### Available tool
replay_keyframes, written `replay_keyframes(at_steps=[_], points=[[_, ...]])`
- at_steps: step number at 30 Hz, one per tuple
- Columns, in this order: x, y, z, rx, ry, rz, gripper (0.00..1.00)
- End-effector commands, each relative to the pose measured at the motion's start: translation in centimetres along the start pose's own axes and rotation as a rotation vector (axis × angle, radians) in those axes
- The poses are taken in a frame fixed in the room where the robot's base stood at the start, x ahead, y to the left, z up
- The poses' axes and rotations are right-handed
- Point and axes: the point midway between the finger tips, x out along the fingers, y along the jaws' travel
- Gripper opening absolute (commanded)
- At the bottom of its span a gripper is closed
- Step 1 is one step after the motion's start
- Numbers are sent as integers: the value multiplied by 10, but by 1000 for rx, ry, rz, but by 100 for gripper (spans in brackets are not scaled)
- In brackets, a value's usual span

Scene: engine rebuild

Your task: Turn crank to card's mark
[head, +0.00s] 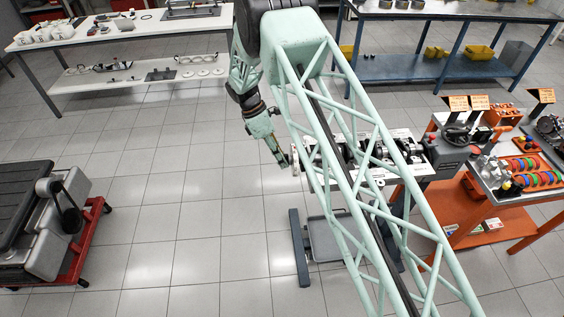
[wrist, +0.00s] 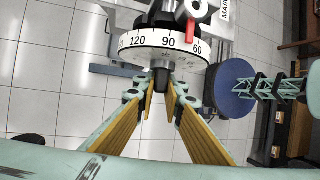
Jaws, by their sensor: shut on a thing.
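A white degree wheel (wrist: 165,45) fills the top middle of the wrist view, with 120, 90 and 60 readable on its rim. It shows small and pale at the crank's left end in the head view (head: 296,160). A red pointer (wrist: 190,30) stands over the rim between 90 and 60. My gripper (wrist: 161,80) is shut on a dark stub in front of the wheel, at the crank's end. In the head view my gripper (head: 282,156) reaches the crank's left end. Orange cards (head: 458,103) stand on the right bench; their writing is too small to read.
The crank's stand has a grey tray (head: 330,238) low down. My green lattice column hides part of the stand. An orange cart (head: 470,215) with parts is on the right. Tiled floor between is clear.

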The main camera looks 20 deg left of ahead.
Motion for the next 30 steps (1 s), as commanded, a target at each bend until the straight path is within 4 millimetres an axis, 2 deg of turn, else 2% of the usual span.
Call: replay_keyframes(at_steps=[30], points=[[1,0,2,111,-2,268,0]])
